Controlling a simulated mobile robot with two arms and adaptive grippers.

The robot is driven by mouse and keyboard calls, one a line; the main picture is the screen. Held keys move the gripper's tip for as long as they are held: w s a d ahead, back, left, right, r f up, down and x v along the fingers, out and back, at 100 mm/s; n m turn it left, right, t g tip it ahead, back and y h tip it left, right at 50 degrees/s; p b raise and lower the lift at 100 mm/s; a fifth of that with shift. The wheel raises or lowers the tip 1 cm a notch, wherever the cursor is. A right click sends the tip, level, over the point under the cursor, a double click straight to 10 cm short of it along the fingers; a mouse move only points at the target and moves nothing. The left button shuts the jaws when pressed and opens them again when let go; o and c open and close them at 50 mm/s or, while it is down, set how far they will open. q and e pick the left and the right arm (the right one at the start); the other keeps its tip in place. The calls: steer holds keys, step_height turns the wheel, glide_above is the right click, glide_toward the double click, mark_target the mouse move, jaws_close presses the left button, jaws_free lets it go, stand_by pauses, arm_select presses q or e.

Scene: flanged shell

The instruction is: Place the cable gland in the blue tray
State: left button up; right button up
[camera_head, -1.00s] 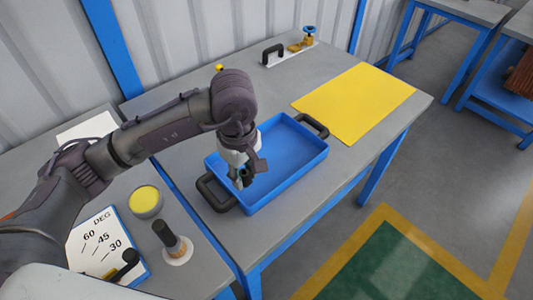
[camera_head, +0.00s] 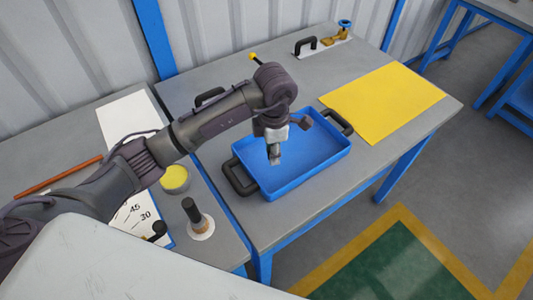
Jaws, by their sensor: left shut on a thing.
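The blue tray (camera_head: 318,178) lies on the grey bench, with a black handle at each end. My left gripper (camera_head: 274,158) points down over the left part of the tray's inside. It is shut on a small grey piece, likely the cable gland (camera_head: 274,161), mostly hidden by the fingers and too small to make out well. I cannot tell whether the piece touches the tray floor. The visible tray floor is otherwise empty. My right gripper is out of view.
A yellow sheet (camera_head: 382,101) lies right of the tray. A black handle and a blue-topped valve (camera_head: 345,27) stand at the back. On the left bench are a yellow-topped round tin (camera_head: 175,179), a dark-handled upright tool (camera_head: 196,216) and an angle card (camera_head: 140,213).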

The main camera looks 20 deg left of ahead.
mark_target(265, 167)
arm_select(q)
steer(key=shift+w+a+f, duration=0.25)
steer(key=shift+a+f, duration=0.15)
steer(key=shift+a, duration=0.2)
steer(key=shift+w+a+f, duration=0.25)
steer(key=shift+a+f, duration=0.15)
steer(key=shift+a, duration=0.2)
step_height(265, 167, down, 4)
steer(key=shift+r+p, duration=0.1)
steer(key=shift+p, duration=0.75)
steer(key=shift+f, duration=0.25)
steer(key=o, duration=1.1)
steer(key=shift+c, duration=0.2)
steer(key=shift+r, duration=0.1)
steer(key=shift+r, duration=0.2)
step_height(265, 167, up, 12)
steer(key=b, duration=0.3)
